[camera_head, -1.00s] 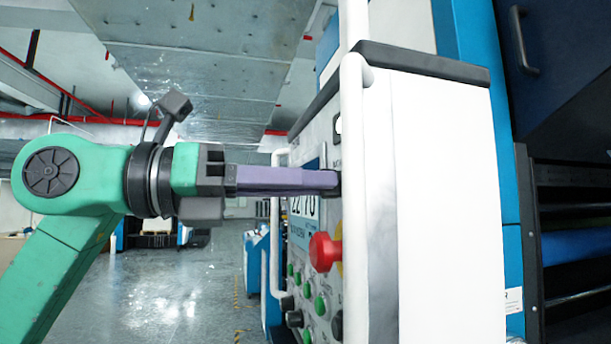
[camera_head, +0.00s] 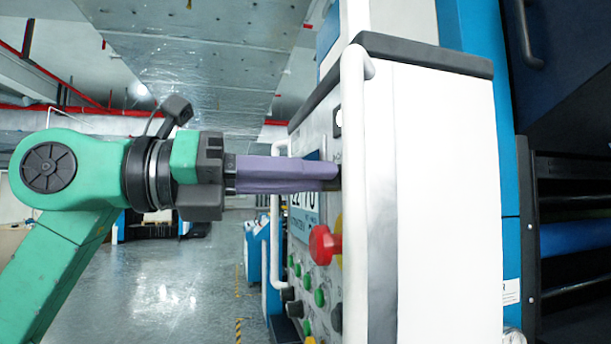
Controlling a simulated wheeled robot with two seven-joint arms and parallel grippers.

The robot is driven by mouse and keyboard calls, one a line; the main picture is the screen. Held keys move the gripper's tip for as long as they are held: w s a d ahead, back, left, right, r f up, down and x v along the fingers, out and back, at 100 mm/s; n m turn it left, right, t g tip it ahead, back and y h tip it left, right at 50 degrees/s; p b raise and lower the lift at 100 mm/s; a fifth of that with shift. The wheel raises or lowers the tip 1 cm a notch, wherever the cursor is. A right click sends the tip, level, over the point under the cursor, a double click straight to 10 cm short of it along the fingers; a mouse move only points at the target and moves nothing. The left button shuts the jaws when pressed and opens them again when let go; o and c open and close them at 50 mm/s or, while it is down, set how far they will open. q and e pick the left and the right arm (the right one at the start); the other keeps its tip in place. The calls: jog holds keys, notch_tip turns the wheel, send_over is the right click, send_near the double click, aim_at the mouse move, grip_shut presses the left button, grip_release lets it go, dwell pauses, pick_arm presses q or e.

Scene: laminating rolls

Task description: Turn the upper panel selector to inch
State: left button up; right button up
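The control panel (camera_head: 300,238) is seen at a steep angle on the left face of a white cabinet. My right gripper is not in view.
A red mushroom button (camera_head: 322,244) sticks out below the fingers. Several green and black buttons (camera_head: 308,281) lie lower down. A white vertical handle (camera_head: 355,200) runs along the panel's near edge, and another (camera_head: 275,220) along its far edge. Floor to the left is clear.

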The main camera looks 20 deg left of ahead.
pick_arm(q)
jog(key=shift+o, duration=1.2)
jog(key=b+v, duration=0.3)
jog(key=v, duration=1.1)
jog(key=shift+s+a, duration=0.15)
jog(key=shift+a, duration=0.15)
